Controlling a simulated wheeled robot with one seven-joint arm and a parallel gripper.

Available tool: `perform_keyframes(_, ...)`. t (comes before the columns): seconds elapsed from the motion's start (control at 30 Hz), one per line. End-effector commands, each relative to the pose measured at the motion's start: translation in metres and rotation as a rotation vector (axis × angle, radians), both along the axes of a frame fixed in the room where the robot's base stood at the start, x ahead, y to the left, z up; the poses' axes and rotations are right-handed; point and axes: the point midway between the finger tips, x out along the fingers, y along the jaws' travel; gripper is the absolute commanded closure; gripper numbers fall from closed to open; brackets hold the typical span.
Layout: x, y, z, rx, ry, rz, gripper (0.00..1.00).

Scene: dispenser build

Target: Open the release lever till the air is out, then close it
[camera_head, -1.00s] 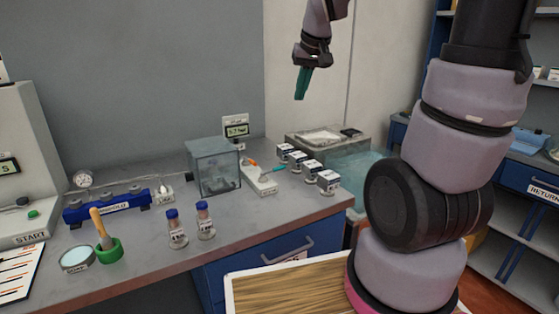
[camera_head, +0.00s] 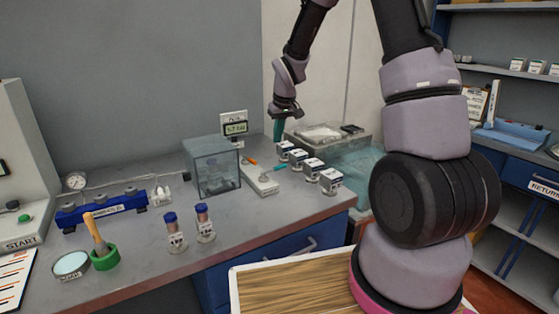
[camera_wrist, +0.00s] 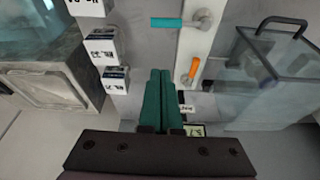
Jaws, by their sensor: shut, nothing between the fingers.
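A white block (camera_head: 258,178) on the counter carries an orange lever (camera_head: 252,161) and a teal lever (camera_head: 275,169). In the wrist view the block (camera_wrist: 197,40) runs up the middle, with the teal lever (camera_wrist: 180,22) pointing left and the orange lever (camera_wrist: 194,68) lower down. No label shows which one is the release lever. My gripper (camera_head: 278,138) has green fingers and is shut and empty. It hangs above the back of the counter, right of the levers. In the wrist view its fingertips (camera_wrist: 160,74) appear left of the orange lever, apart from it.
A clear box (camera_head: 213,168) stands left of the block; its dark handle (camera_wrist: 281,24) shows in the wrist view. Several labelled white boxes (camera_head: 313,168) line the right side. Two vials (camera_head: 204,222) stand in front. The counter between is clear.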

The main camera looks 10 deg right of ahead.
Motion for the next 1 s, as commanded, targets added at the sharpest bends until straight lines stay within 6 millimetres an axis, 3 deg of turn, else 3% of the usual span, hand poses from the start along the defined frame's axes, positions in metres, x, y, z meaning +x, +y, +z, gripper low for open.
perform_keyframes(0.23, 0.0, 0.0, -0.002, 0.0, 0.001, -0.001, 1.0)
perform_keyframes(0.37, 0.004, 0.001, -0.014, 0.0, 0.002, 0.0, 1.0)
perform_keyframes(0.83, 0.03, 0.008, -0.099, 0.0, 0.002, 0.0, 1.0)
perform_keyframes(1.0, 0.005, 0.001, -0.089, 0.0, -0.001, -0.002, 1.0)
